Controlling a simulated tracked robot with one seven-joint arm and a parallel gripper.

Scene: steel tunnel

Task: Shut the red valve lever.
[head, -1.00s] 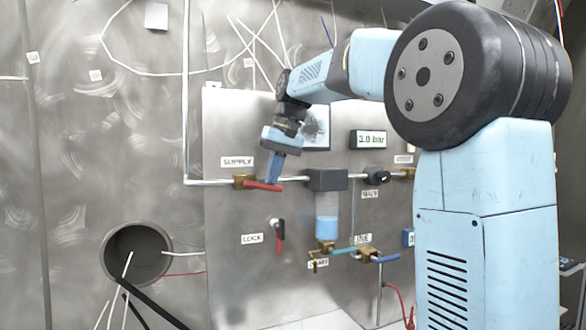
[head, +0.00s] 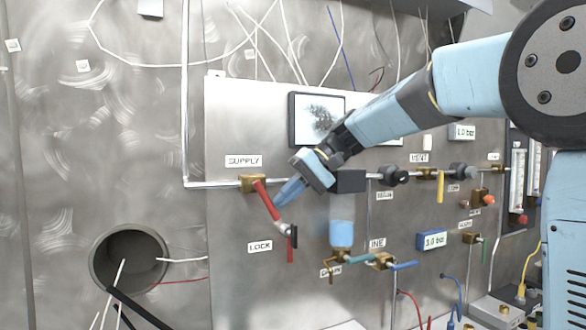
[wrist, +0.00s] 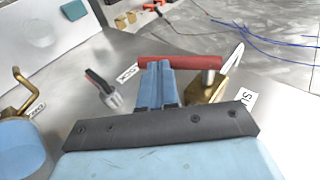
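The red valve lever (head: 267,200) is on the brass SUPPLY valve (head: 253,184) on the panel. It slants down and to the right, off the line of the pipe, its free end close to the LOCK fitting (head: 290,240). In the wrist view the lever (wrist: 185,62) lies across the fingertips, its hub at the right. My gripper (head: 279,200) is at the lever's right side; its fingers (wrist: 157,65) are together and appear to touch the lever's side, not enclose it. The exact contact is hard to tell.
Right of my gripper stands a filter with a blue bowl (head: 341,233). Below it are a teal handle (head: 359,258) and a blue handle (head: 404,265). A screen (head: 316,118) is above. A round hole (head: 130,258) with cables is at the lower left.

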